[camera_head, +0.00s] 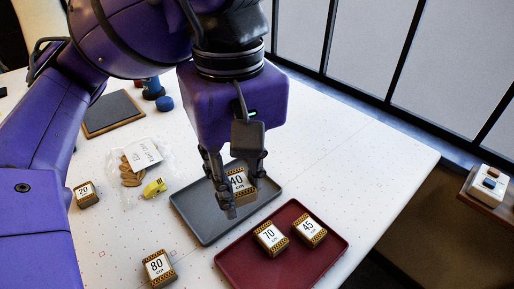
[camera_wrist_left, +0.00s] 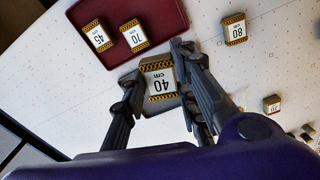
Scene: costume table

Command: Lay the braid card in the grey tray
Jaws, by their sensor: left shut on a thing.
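A braid card marked 40 (camera_head: 237,181), cream with black-and-yellow striped edges, is between the fingers of my left gripper (camera_head: 235,195). It also shows in the left wrist view (camera_wrist_left: 160,82), with the left gripper (camera_wrist_left: 160,85) shut on it. The grey tray (camera_head: 200,222) lies on the table under the gripper, and the card is over its inner area. Whether the card touches the tray floor I cannot tell. The fingers hide part of the card and tray. My right gripper is not in view.
A dark red tray (camera_head: 300,270) beside the grey one holds cards marked 70 (camera_head: 270,238) and 45 (camera_head: 309,230). Cards marked 80 (camera_head: 158,267) and 20 (camera_head: 86,194), a clear bag (camera_head: 143,152) and a yellow item (camera_head: 155,187) lie left.

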